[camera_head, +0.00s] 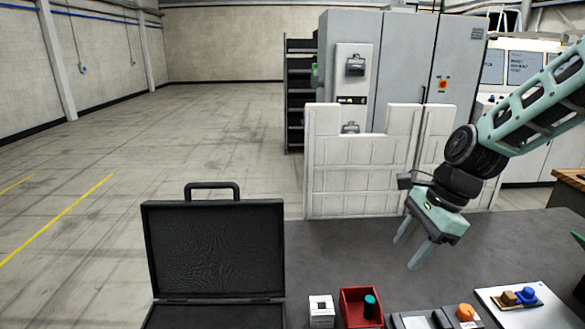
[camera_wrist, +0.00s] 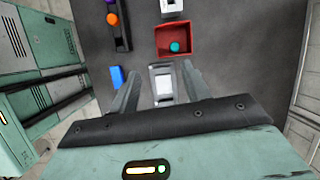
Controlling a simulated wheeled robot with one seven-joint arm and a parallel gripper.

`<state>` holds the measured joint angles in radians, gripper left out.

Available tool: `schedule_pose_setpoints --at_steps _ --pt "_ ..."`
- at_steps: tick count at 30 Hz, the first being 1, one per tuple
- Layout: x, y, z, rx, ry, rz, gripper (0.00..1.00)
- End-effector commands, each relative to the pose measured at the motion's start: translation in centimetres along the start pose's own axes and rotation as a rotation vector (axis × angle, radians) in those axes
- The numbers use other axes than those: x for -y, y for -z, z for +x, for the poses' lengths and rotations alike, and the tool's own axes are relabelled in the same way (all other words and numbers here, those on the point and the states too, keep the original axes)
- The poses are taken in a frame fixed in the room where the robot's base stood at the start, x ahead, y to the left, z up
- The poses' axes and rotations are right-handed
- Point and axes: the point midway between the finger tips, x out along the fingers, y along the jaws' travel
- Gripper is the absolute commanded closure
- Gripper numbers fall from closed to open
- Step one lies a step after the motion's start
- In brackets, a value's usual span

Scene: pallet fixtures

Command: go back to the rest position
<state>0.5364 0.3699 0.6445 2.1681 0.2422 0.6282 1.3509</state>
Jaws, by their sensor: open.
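My gripper (camera_head: 412,256) hangs at the right in the head view, above the dark table (camera_head: 340,262), with its two fingers apart and nothing between them. In the wrist view my gripper (camera_wrist: 160,80) also shows open. Beyond its fingertips lie a red bin (camera_wrist: 189,39) with a teal round thing (camera_wrist: 175,46) in it, and a grey and white fixture (camera_wrist: 162,83). The red bin (camera_head: 349,309) stands at the front of the table in the head view. My gripper touches none of these things.
An open black case (camera_head: 215,245) stands at the front left. A white box (camera_head: 321,309) sits beside the bin. An orange part (camera_head: 466,312) and a white plate (camera_head: 545,310) with a blue part (camera_head: 526,295) lie at the right. A pale panel (camera_head: 360,175) rises behind the table.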

Motion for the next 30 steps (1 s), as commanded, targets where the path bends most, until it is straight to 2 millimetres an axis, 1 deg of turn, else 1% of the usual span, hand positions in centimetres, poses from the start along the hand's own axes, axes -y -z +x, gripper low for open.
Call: schedule_pose_setpoints --at_steps 1,2,3,5,6,8,9,11,12,15,18,21,24,30 --pt "-1.5 -1.8 1.1 -0.026 -0.027 -0.148 0.53" --pt "-2.4 -2.8 1.5 -0.04 -0.042 -0.245 0.53" --pt "-3.7 -4.0 2.0 -0.058 -0.065 -0.378 0.53" --pt "-5.7 -5.6 2.7 -0.081 -0.099 -0.579 0.53" --pt "-7.1 -6.6 3.1 -0.093 -0.122 -0.711 0.53" --pt "-9.2 -7.8 3.6 -0.108 -0.156 -0.909 0.53" --pt "-10.6 -8.6 4.0 -0.116 -0.179 -1.042 0.53" --pt "-12.7 -9.5 4.3 -0.125 -0.212 -1.239 0.53" --pt "-14.1 -10.0 4.5 -0.128 -0.234 -1.365 0.53" --pt "-17.2 -10.8 4.9 -0.13 -0.284 -1.657 0.53" --pt "-19.6 -11.2 5.1 -0.124 -0.322 -1.885 0.53" --pt "-21.1 -11.3 5.2 -0.117 -0.348 -2.035 0.53" --pt "-21.8 -11.3 5.1 -0.112 -0.361 -2.113 0.53" --pt "-21.9 -11.3 5.1 -0.109 -0.366 -2.134 0.53"
